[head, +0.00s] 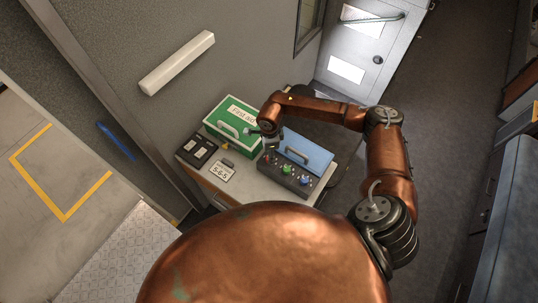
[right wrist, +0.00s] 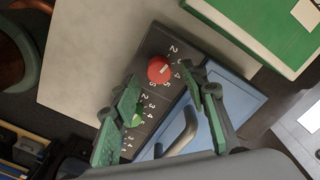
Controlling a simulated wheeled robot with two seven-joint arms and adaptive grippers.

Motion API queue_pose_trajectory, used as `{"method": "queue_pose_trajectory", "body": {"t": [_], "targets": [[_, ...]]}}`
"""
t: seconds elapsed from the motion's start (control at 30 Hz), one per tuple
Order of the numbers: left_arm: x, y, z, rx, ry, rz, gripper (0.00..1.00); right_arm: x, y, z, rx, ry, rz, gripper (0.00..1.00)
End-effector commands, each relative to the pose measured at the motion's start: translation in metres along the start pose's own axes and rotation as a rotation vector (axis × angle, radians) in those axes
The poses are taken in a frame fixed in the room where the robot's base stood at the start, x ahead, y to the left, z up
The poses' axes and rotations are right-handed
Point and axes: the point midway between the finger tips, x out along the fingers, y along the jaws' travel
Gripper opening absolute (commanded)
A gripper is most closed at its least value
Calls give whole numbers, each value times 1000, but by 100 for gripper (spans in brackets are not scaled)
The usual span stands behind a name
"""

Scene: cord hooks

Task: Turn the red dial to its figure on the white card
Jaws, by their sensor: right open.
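The red dial (right wrist: 159,69) sits near one end of the dark panel of a blue-lidded box (head: 307,151). Small white figures run beside it; I cannot tell surely which one its pale mark points at. A green dial (right wrist: 138,117) is farther along the panel, partly behind a finger. My right gripper (right wrist: 158,75) is open, its fingers on either side of the red dial in the view; contact cannot be told. In the head view the right gripper (head: 267,139) is over the box's left end. The white card (head: 222,172) lies left of the box and seems to read 5-6-5. My left gripper is not in view.
A green first aid box (head: 233,124) stands behind and left of the panel. A black two-part item (head: 197,148) and a small grey-yellow item (head: 227,147) lie near the card. The box's lid handle (right wrist: 182,130) rises close to my fingers. The table's front edge (head: 245,192) is clear.

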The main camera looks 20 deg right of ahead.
Motion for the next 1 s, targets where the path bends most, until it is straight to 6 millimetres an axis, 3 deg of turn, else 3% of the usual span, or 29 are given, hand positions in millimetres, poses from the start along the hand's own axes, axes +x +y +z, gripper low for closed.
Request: {"method": "queue_pose_trajectory", "body": {"t": [0.2, 0.47, 1.0], "targets": [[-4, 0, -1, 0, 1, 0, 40, 17, 0, 2, -3, -2, 0, 40], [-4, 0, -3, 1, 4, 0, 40, 19, 0, 3, -5, -2, 0, 40], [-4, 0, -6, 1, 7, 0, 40, 19, 0, 3, -4, -2, 0, 5]]}}
